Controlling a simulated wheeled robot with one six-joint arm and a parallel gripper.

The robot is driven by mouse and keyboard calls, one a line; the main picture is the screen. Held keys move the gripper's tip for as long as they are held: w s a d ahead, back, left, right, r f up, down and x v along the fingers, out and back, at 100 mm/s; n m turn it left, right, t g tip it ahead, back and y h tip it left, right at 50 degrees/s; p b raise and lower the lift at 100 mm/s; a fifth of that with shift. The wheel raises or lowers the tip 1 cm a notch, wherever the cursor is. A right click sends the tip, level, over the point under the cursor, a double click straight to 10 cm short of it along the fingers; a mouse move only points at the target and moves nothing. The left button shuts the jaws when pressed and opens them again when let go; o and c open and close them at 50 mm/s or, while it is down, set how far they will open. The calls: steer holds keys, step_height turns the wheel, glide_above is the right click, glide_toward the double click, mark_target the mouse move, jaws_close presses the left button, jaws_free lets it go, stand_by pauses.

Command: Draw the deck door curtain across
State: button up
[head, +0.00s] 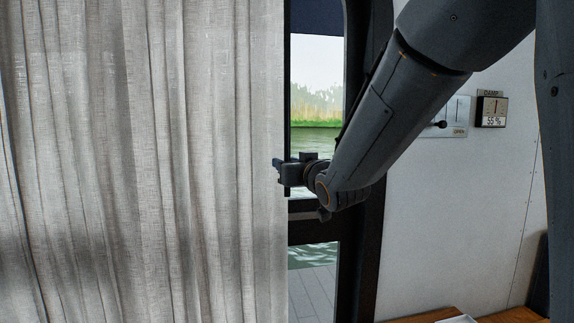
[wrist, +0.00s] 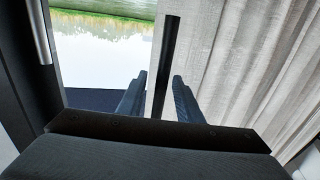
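The deck door curtain (head: 140,160) is pale grey linen in vertical folds. It covers the left half of the head view, its right edge at the door opening. It also fills the right of the wrist view (wrist: 270,60). My gripper (head: 279,168) is at this edge, seen side-on. In the wrist view my gripper (wrist: 160,92) has its fingers apart, with a slim dark rod (wrist: 168,45) between them near the curtain's edge. Gaps show on both sides of the rod. I cannot tell how the rod joins the curtain.
The dark-framed door (head: 365,230) shows water and reeds through its glass. A white wall right of it carries a small display (head: 491,110) and a switch panel (head: 458,118). A wooden surface (head: 515,316) is at the lower right. My arm crosses the upper right.

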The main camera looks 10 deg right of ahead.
steer(key=shift+s, duration=0.1)
steer(key=b+v, duration=0.1)
steer(key=v, duration=0.6)
steer(key=shift+s, duration=0.3)
steer(key=shift+d, duration=0.1)
steer(key=s+d+f+m+g+h, duration=0.1)
steer(key=s+d+f+g+h, duration=0.2)
steer(key=f, duration=0.7)
steer(key=s+d+f+m+g+h, duration=0.1)
steer(key=s+f+g, duration=0.25)
steer(key=f, duration=0.75)
steer(key=s+f+g, duration=0.5)
steer(key=s+f, duration=0.2)
steer(key=s, duration=0.2)
steer(key=s+f+g, duration=0.6)
steer(key=s, duration=0.4)
steer(key=shift+s+f, duration=0.2)
steer(key=shift+f, duration=0.2)
steer(key=shift+a, duration=0.1)
